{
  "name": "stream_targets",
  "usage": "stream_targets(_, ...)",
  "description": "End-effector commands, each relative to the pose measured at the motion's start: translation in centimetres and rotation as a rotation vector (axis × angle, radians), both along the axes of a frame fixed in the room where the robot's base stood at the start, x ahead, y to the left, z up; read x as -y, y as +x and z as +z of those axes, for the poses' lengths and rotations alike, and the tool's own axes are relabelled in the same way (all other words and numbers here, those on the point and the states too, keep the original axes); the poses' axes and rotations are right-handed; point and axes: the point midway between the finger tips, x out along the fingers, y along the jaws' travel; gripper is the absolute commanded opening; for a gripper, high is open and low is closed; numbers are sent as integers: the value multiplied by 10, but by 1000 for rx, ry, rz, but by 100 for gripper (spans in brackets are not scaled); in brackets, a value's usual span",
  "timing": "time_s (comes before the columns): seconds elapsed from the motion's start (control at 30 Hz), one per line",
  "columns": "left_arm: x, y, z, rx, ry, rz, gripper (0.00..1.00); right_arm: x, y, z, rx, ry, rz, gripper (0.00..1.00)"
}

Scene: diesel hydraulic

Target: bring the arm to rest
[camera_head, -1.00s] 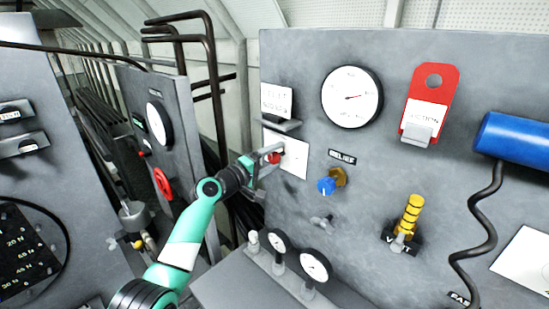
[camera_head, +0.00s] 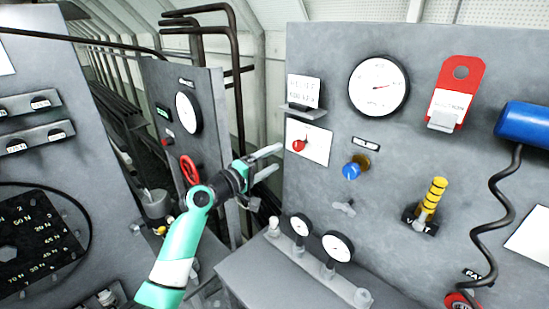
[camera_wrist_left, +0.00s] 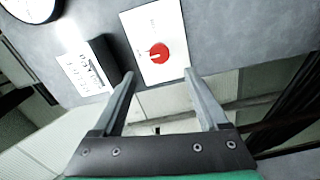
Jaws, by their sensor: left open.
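My left gripper (camera_head: 272,164) is open and empty in the head view. It is in the air just left of the grey panel (camera_head: 420,150) on the right. The red knob (camera_head: 299,145) on its white plate is a little to the right of the fingertips, and a gap shows between them. In the left wrist view the open fingers (camera_wrist_left: 158,82) point toward the panel, and the red knob (camera_wrist_left: 158,53) with its pale mark lies beyond them, not between them. My green and white left arm reaches up from the bottom left. My right gripper is not in view.
The panel carries a large gauge (camera_head: 379,87), a red tag (camera_head: 456,90), a blue knob (camera_head: 352,171), a yellow ringed part (camera_head: 431,197) and a blue cylinder (camera_head: 527,127). Small gauges (camera_head: 338,246) stand below.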

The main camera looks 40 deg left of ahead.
Motion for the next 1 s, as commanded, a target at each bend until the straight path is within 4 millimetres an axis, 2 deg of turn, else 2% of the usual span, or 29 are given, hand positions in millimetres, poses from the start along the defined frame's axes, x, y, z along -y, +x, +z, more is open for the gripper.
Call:
stream_targets(0.23,0,0,0,0,0,-1,76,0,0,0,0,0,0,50)
stream_targets(0.33,15,3,-1,-2,-1,-23,76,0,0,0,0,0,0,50)
stream_targets(0.37,24,5,-3,-5,-1,-36,76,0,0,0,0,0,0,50)
stream_targets(0.43,55,7,-4,0,0,-79,76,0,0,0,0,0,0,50)
stream_targets(0.47,70,7,3,20,9,-100,76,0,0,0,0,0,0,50)
stream_targets(0.57,125,-8,46,136,102,-147,76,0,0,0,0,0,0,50)
stream_targets(0.6,145,-19,67,198,166,-153,76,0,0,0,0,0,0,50)
stream_targets(0.67,171,-41,101,304,282,-144,76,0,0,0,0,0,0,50)
stream_targets(0.7,186,-59,125,382,368,-122,76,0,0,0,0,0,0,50)
stream_targets(0.77,203,-93,161,504,505,-66,76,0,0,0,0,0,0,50)
stream_targets(0.8,210,-120,184,587,597,-10,76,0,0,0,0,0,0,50)
stream_targets(0.87,213,-161,215,699,731,100,76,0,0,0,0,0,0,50)
stream_targets(0.9,209,-188,232,758,812,185,76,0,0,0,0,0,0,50)
stream_targets(1.0,190,-245,261,846,984,406,76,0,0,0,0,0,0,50)
